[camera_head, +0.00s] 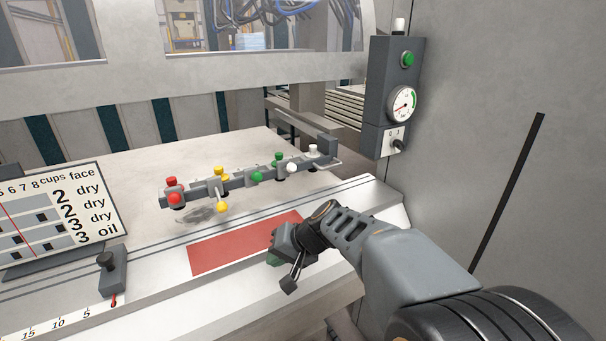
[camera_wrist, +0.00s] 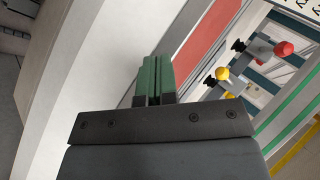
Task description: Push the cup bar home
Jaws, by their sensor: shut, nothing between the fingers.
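The cup bar (camera_head: 236,183) is a grey bar with red, yellow, green and white knobs and cups along it. It lies across the pale table in the head view, its right end by a grey bracket (camera_head: 322,147). Whether it is fully seated cannot be told. Its yellow (camera_wrist: 222,73) and red (camera_wrist: 284,48) knobs show at the right of the wrist view. My gripper (camera_head: 274,258) is in front of the bar, over the right part of the red pad, apart from the bar. Its green fingers (camera_wrist: 152,80) are shut together and empty.
The red pad (camera_head: 238,245) lies on the table's front strip. A lettered sign (camera_head: 65,215) and a small grey lever block (camera_head: 112,270) stand at left. A gauge box (camera_head: 396,95) is on the wall at right. Table behind the bar is clear.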

